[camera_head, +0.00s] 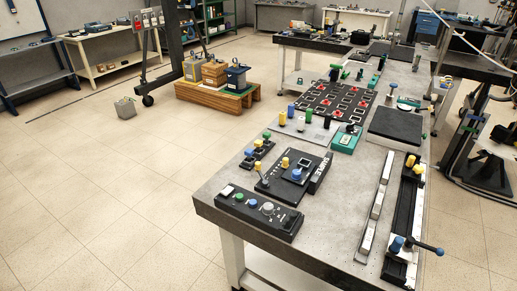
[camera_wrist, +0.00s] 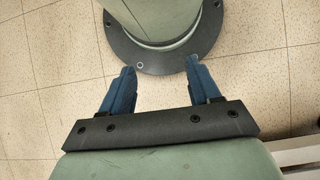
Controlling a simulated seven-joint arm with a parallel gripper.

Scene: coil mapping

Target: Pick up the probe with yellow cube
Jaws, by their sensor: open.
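My gripper (camera_wrist: 160,68) shows only in the wrist view, with its two blue fingers spread wide apart and nothing between them. It is not in the head view, and no task object shows in the wrist view. In the head view several small yellow-topped pieces stand on the grey workbench (camera_head: 228,187). One yellow-topped stick (camera_head: 258,168) stands at the dark panel, and a yellow block (camera_head: 285,162) is close to its right. More yellow pieces (camera_head: 409,161) sit on the long black rail at the right. They are too small to tell which is the probe with the yellow cube.
A black button box (camera_head: 245,213) lies at the bench's near left edge. A black board with red pieces (camera_head: 333,101) and a dark flat block (camera_head: 395,126) lie farther back. A blue-ended lever (camera_head: 425,247) reaches past the near right. Bare bench top lies near the front middle.

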